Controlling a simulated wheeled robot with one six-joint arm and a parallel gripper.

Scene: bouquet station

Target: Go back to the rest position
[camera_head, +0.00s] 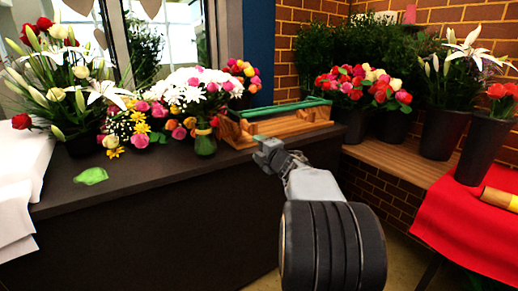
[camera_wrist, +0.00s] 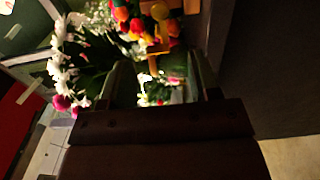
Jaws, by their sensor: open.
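My gripper (camera_head: 268,150) is in the middle of the head view, at the front edge of the dark counter (camera_head: 150,190), just in front of a wooden crate (camera_head: 290,122). In the wrist view, its two fingers (camera_wrist: 160,85) stand apart with flowers visible beyond and between them. I see nothing held in it. The wrist view is dark and turned on its side.
Several bouquets, among them a white and pink one (camera_head: 195,90), stand on the counter left of the crate. A green scrap (camera_head: 90,176) lies on the counter. Dark vases (camera_head: 443,133) stand on a wooden ledge at right, near a red cloth (camera_head: 475,230).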

